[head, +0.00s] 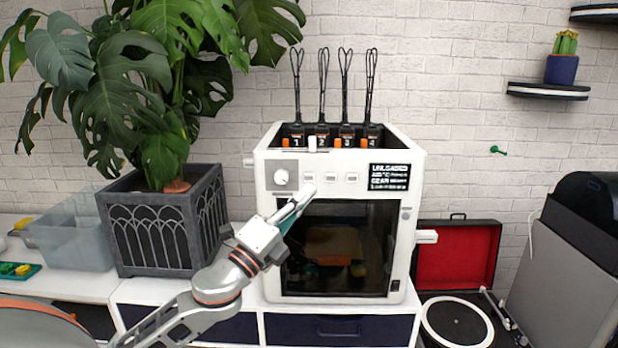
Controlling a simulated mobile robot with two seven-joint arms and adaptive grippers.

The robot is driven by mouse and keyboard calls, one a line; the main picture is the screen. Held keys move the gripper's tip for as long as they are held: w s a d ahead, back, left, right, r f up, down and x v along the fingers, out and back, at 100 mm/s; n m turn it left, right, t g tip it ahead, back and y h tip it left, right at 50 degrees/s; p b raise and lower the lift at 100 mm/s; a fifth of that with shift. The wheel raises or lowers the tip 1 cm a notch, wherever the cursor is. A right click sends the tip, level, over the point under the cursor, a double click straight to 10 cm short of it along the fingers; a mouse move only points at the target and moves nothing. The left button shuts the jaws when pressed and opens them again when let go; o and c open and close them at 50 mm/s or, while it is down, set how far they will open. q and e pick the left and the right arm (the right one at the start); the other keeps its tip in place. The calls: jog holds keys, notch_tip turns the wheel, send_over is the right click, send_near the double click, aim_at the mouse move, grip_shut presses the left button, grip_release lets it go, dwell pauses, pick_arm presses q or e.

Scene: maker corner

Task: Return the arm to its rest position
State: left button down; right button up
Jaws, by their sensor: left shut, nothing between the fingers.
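My left arm comes in from the lower left. My left gripper (299,201) is shut and empty. It is in front of the upper left part of the white machine (411,165), near the top of its dark glass door (365,240); I cannot tell whether it touches the machine. The machine has a round knob (281,177), a row of small buttons and a dark label on its front. The inside behind the glass is dim. My right gripper is not in the picture.
A dark planter (160,235) with a large leafy plant (160,90) stands left of the machine. A clear bin (75,240) is further left. A turntable (457,322) with a red-lined lid (455,255) is at right. A shelf (548,91) holds a potted cactus (562,67).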

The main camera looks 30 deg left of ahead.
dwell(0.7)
pick_arm(q)
jog(key=s+d+f+n+g+y, duration=0.15)
jog(key=f+n, duration=0.25)
jog(key=f, duration=0.7)
jog(key=s+d+f+n+g, duration=0.2)
jog(key=f+n+g, duration=0.1)
jog(key=f, duration=0.7)
jog(key=s+d+f+n+g, duration=0.2)
jog(key=f+n, duration=0.2)
jog(key=f, duration=0.7)
jog(key=s+d+f+n+g, duration=0.2)
jog(key=s+d+f+n, duration=0.2)
jog(key=s+f, duration=0.4)
jog(key=s+d+f+n+g+h, duration=0.1)
jog(key=s+d+f+n+g, duration=0.2)
jog(key=s+d+f, duration=0.4)
notch_tip(320, 180, down, 5)
jog(key=shift+s+r+n, duration=0.15)
jog(key=shift+s+n, duration=0.35)
jog(key=shift+s, duration=0.4)
jog(key=shift+g, duration=0.25)
